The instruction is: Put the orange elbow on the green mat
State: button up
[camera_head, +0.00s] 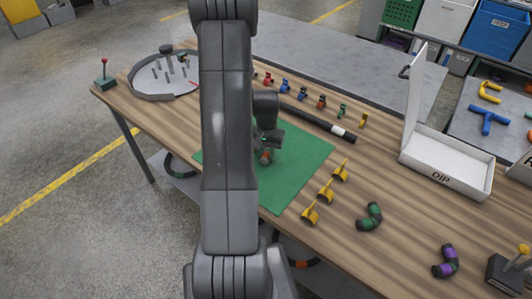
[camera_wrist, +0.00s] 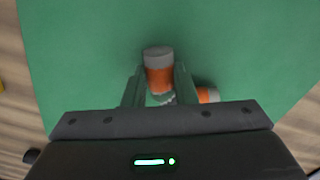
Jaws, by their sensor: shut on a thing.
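The orange elbow (camera_wrist: 159,77) has grey ends and is between the two fingers of my gripper (camera_wrist: 160,90) in the wrist view. My gripper is shut on it. Another orange part of it shows to the right of the right finger. The green mat (camera_wrist: 240,45) fills most of the wrist view behind the elbow. In the head view my gripper (camera_head: 265,155) is over the green mat (camera_head: 300,160), and only a small orange spot of the elbow (camera_head: 265,157) shows. I cannot tell whether the elbow touches the mat.
A green elbow (camera_head: 369,217) and a purple elbow (camera_head: 446,262) lie at the front right.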

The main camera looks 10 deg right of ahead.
aim_at(266, 154)
jog(key=shift+f, duration=0.25)
jog(key=o, duration=1)
jog(key=shift+r, duration=0.15)
notch_tip(266, 154, up, 12)
jog(key=shift+r+b, duration=0.15)
jog(key=shift+b, duration=0.25)
